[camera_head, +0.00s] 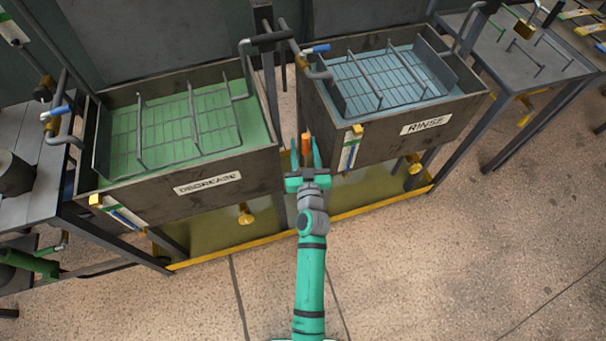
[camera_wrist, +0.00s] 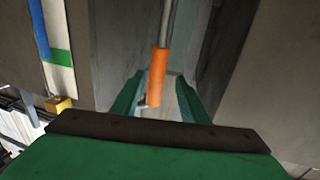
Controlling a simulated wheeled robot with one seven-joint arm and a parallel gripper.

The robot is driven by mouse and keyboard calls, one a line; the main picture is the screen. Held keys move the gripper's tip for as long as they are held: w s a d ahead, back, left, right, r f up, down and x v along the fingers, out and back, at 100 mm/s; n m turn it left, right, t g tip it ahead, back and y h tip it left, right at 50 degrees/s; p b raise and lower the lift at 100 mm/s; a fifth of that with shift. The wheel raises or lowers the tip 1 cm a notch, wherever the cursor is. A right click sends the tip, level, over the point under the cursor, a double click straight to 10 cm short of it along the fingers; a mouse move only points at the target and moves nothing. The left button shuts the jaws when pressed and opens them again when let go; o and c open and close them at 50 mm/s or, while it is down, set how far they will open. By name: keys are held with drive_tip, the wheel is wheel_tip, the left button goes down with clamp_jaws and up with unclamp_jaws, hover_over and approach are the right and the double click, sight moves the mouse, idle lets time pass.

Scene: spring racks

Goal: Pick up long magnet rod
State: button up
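The long magnet rod (camera_head: 306,144) shows its orange handle in the gap between the two tanks. In the wrist view its orange handle (camera_wrist: 158,76) has a thin grey shaft running up out of the frame. The far end of the rod is out of sight. My gripper (camera_head: 305,150) is open, with one green finger on each side of the handle. In the wrist view the handle appears between the fingers (camera_wrist: 160,100), with visible space on both sides. I cannot tell how far the handle sits between them in depth.
The DEGREASE tank (camera_head: 150,197) with green liquid stands left of my gripper. The RINSE tank (camera_head: 400,142) with blue liquid stands right. A yellow-edged tray (camera_head: 350,196) lies below. Pipes and valves (camera_head: 265,40) rise behind the gap. Floor (camera_head: 420,270) in front is clear.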

drive_tip(key=w, duration=0.4)
drive_tip(key=shift+d+r, duration=0.1)
drive_tip(key=shift+d, duration=0.25)
drive_tip(key=shift+w+a, duration=0.2)
drive_tip(key=shift+w, duration=0.25)
drive_tip(key=shift+a, duration=0.1)
clamp_jaws()
